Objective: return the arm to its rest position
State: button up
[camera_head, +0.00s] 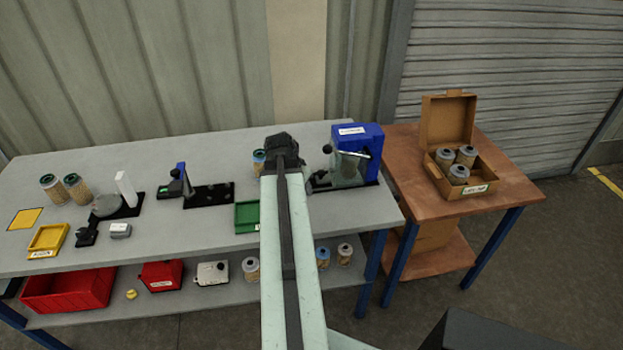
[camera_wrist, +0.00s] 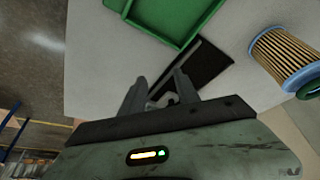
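My arm (camera_head: 286,250) reaches forward over the grey workbench in the head view. My gripper (camera_wrist: 160,88) shows in the wrist view with its two fingers apart and no object clearly between them. In the head view the gripper end is a dark shape above the bench, and its fingers are hidden there. A filter cartridge (camera_head: 259,160) with a blue rim stands just left of the gripper end; a cartridge with a blue rim (camera_wrist: 288,55) shows at the right of the wrist view, apart from the fingers.
A green tray (camera_head: 247,217) lies left of my arm, and a blue machine (camera_head: 357,142) stands to its right. A brown table (camera_head: 400,155) holds an open box (camera_head: 480,186) with cartridges. Red bins (camera_head: 75,287) and cartridges sit on the lower shelf.

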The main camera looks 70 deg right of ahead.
jog(key=shift+w+a, duration=0.1)
jog(key=shift+a, duration=0.2)
